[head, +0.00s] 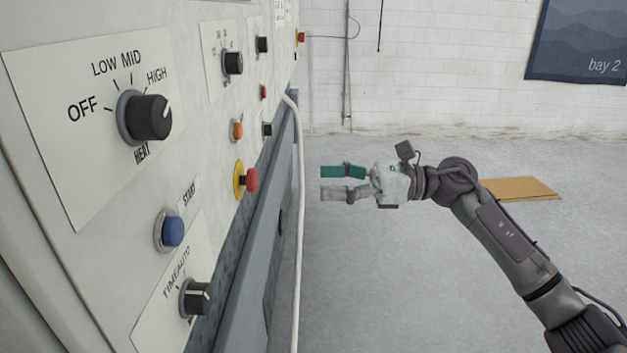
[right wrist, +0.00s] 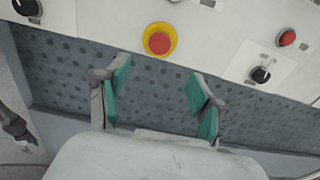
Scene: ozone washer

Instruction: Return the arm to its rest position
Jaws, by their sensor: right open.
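My right gripper (head: 342,181) is open and empty in the head view. Its arm comes in from the lower right, and its fingers point left toward the control panel (head: 190,60), with a clear gap of floor between. In the right wrist view the two green-padded fingers (right wrist: 155,95) stand wide apart with nothing between them. Beyond them lie the panel's lower edge and a perforated grey strip (right wrist: 160,110).
The panel carries a heat knob (head: 148,116), a blue start button (head: 172,231), a timer knob (head: 194,297) and a red button on a yellow ring (head: 250,180). A pale hose (head: 299,220) runs down its edge. Flat cardboard (head: 522,188) lies on the otherwise open floor.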

